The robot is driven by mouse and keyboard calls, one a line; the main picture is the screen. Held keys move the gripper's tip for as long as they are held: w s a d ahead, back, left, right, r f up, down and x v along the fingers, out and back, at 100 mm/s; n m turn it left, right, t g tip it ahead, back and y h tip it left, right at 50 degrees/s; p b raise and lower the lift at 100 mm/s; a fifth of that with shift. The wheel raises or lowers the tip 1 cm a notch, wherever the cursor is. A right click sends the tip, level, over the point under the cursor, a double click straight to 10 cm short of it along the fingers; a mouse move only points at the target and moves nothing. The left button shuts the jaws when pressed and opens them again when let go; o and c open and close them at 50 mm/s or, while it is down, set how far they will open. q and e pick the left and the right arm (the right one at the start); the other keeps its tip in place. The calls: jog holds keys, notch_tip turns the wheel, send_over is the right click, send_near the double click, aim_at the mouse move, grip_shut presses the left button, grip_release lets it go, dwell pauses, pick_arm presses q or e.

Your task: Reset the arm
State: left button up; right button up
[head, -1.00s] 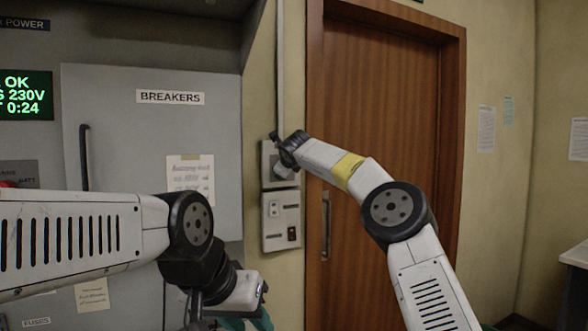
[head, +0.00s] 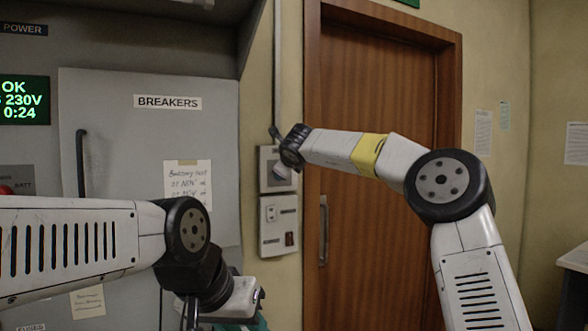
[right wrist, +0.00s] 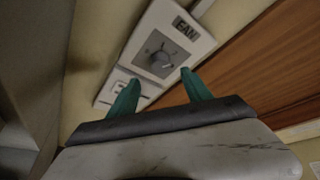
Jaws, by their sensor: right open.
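My right arm reaches to a pale wall plate marked "FAN" (right wrist: 186,27), with a grey rotary knob (right wrist: 160,60) on it. In the right wrist view my right gripper (right wrist: 158,92) is open, its two teal fingers apart and empty, pointing toward the plate just below the knob. I cannot tell whether they touch it. In the head view the same plate (head: 267,165) is partly covered by my right wrist, which hides the fingers. My left gripper (head: 252,325) is low in the head view, its teal fingers mostly cut off by the frame's bottom edge.
A second plate with a socket and switch (head: 279,226) is below the fan plate. A brown door (head: 375,225) with a vertical handle (head: 323,230) is to the right. A grey cabinet door marked "BREAKERS" (head: 130,150) is to the left, behind my left arm. A desk (head: 575,258) stands far right.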

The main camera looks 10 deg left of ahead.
jog(key=s+d+r+n+t+y, duration=0.1)
jog(key=s+r+n+y, duration=0.1)
jog(key=s+r+n, duration=0.35)
jog(key=s+d+r+n+y, duration=0.1)
jog(key=s+r+n+y, duration=0.1)
jog(key=s+n, duration=0.65)
jog(key=s+d+f+n+g+h, duration=0.3)
jog(key=s+d+f+n+g, duration=0.1)
jog(key=s+d+f, duration=1)
jog(key=s+d+f+n+g+h, duration=0.3)
jog(key=s+d+f+n+g, duration=0.1)
jog(key=s+d+f, duration=1)
jog(key=s+f, duration=0.2)
jog(key=s, duration=0.2)
jog(key=shift+s+d+f+n+g, duration=0.15)
jog(key=shift+s+n+g, duration=0.15)
jog(key=shift+s, duration=0.1)
pick_arm(q)
jog(key=shift+c, duration=0.3)
dwell(1.5)
